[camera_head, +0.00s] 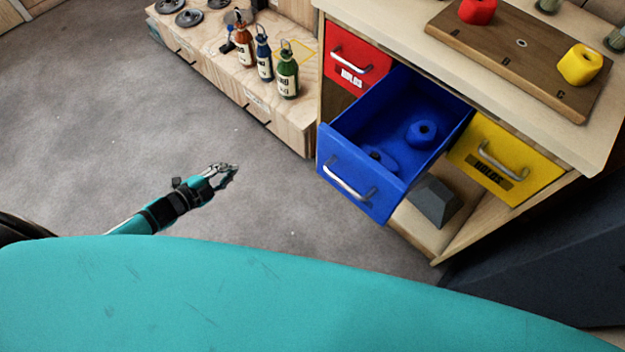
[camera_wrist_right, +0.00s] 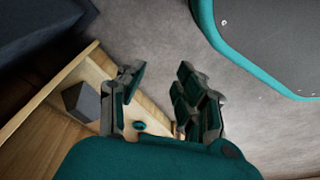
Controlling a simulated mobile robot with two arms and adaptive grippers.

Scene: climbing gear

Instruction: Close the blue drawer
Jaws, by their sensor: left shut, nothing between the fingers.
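The blue drawer (camera_head: 360,190) stands pulled out of the wooden cabinet in the head view, with a silver handle (camera_head: 348,184) on its front. Two blue climbing holds lie inside it, one toward the back (camera_head: 422,132) and one behind the front panel (camera_head: 379,157). My left gripper (camera_head: 232,170) is shut and empty, over the floor to the left of the drawer and apart from it. My right gripper (camera_wrist_right: 157,95) shows in the right wrist view with its fingers spread apart and nothing seen between them. It is hidden in the head view.
A red drawer (camera_head: 356,62) and a yellow drawer (camera_head: 506,163) sit shut beside the blue one. A grey block (camera_head: 435,199) lies on the shelf below. A wooden board (camera_head: 525,52) with holds is on the countertop. Several bottles stand on the low bench (camera_head: 225,75). The floor at left is clear.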

